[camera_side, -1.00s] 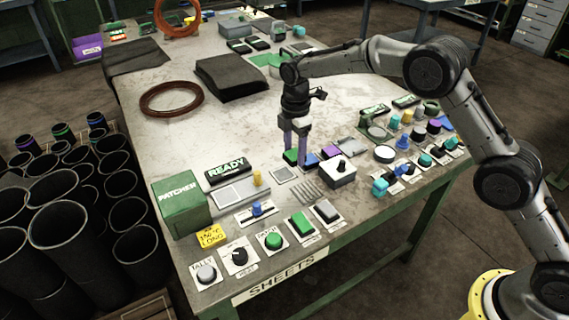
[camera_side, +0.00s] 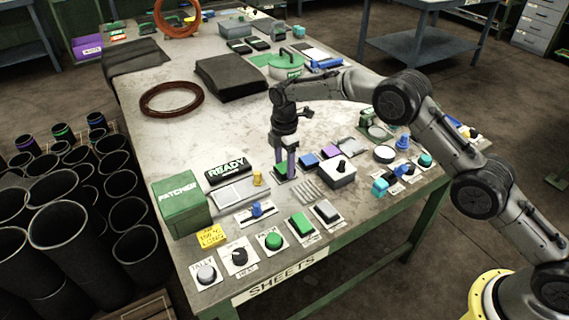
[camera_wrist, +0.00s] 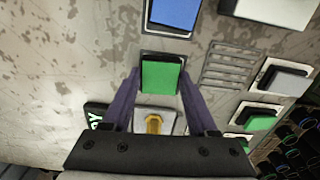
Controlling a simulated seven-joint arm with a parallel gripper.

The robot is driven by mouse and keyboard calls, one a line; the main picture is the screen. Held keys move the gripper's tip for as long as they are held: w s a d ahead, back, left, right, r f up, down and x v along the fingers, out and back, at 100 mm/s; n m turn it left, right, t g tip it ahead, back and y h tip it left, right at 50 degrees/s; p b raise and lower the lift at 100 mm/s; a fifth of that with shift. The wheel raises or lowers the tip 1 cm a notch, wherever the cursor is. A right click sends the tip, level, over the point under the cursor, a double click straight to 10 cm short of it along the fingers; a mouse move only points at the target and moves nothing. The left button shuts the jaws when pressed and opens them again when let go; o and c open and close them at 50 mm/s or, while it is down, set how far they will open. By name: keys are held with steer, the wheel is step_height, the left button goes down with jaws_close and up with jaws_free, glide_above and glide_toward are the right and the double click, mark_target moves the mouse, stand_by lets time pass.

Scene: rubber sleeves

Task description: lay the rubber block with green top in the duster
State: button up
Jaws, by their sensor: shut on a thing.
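The rubber block with green top (camera_wrist: 161,78) is between the purple fingers of my gripper (camera_wrist: 160,76) in the wrist view, and the gripper is shut on it. I cannot tell whether the block touches that plate. No thing is marked as the duster, and I cannot say for sure which one it is.
A blue-topped block (camera_side: 309,160) and a purple-topped block (camera_side: 330,152) stand to the right. A slotted grille (camera_side: 307,191) and a white box with a black knob (camera_side: 341,172) are close by. The READY sign (camera_side: 227,171) is to the left.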

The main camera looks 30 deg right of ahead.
mark_target(284, 167)
steer(key=shift+f, duration=0.15)
steer(key=o, duration=1.4)
steer(key=shift+c, duration=0.2)
step_height(284, 167, up, 14)
steer(key=shift+w, duration=0.1)
